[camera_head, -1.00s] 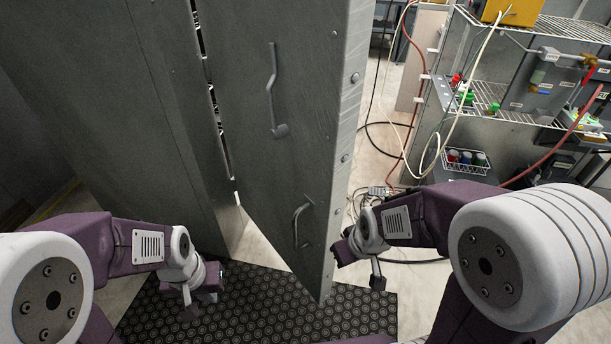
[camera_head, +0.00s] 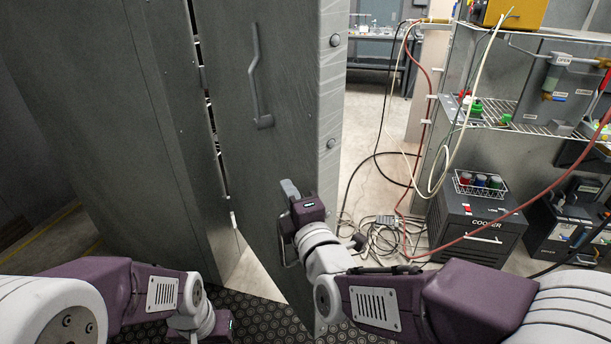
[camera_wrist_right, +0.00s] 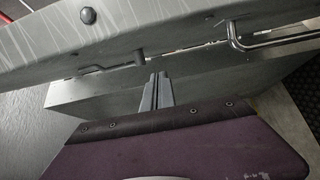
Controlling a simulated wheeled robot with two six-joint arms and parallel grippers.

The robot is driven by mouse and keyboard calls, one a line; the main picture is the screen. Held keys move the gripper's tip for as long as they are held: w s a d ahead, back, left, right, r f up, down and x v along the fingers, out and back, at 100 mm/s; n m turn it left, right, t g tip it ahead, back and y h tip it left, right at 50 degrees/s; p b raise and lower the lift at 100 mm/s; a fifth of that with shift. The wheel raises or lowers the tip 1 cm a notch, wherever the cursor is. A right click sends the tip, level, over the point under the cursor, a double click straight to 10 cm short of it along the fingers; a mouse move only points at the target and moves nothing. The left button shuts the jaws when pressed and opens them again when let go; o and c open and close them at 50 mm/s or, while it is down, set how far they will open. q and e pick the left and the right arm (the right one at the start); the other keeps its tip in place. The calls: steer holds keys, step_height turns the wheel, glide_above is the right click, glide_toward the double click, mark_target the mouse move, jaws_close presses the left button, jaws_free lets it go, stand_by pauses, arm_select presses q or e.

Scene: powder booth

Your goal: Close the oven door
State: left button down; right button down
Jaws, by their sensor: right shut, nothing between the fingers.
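The grey metal oven door (camera_head: 290,90) stands ajar in the head view, with a dark gap along its left side beside the grey oven body (camera_head: 120,110). An upper bar handle (camera_head: 256,75) shows on the door face; the lower handle is mostly hidden behind my right gripper. My right gripper (camera_head: 290,188) is at the lower door face, shut and empty. In the right wrist view its fingers (camera_wrist_right: 156,92) point toward the door, near the handles; I cannot tell whether they touch it. My left gripper (camera_head: 215,325) is low at the left, its fingers not clearly visible.
A black studded mat (camera_head: 255,315) lies on the floor below the door. A bench (camera_head: 380,45) stands far behind.

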mark_target(286, 161)
steer(key=w, duration=0.8)
steer(key=w+b, duration=0.1)
steer(key=w, duration=0.3)
steer(key=shift+a+f, duration=0.1)
steer(key=shift+a, duration=0.3)
steer(key=shift+w, duration=0.1)
steer(key=shift+a, duration=0.1)
